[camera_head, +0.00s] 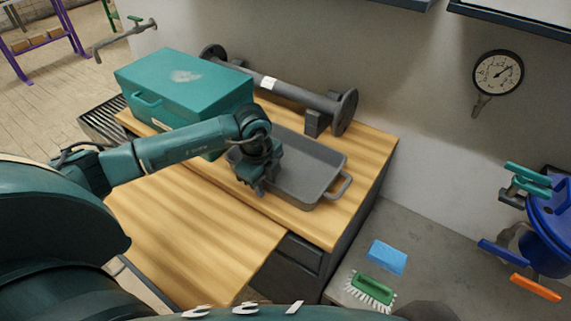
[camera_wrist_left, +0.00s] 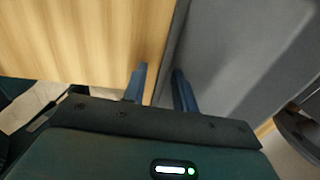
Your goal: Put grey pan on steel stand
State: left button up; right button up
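The grey pan (camera_head: 312,176), a rectangular tray with loop handles, lies flat on the wooden worktop. My left gripper (camera_head: 257,188) is above its near left edge and hides part of it. In the left wrist view the two fingers (camera_wrist_left: 160,84) are apart, with the pan's rim (camera_wrist_left: 169,75) running between them; I cannot tell if they touch it. The pan's grey inside (camera_wrist_left: 225,50) fills the right of that view. A slatted dark metal surface (camera_head: 103,122), possibly the steel stand, shows partly behind the green box. My right gripper is not in view.
A green toolbox (camera_head: 185,85) stands left of the pan. A flanged pipe (camera_head: 300,95) lies behind it along the wall. The front worktop (camera_head: 190,225) is clear. A blue sponge (camera_head: 387,257) and green brush (camera_head: 371,290) lie on the lower right surface.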

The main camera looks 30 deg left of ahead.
pick_arm(q)
jog(key=shift+f, duration=0.15)
grip_shut()
dwell(0.5)
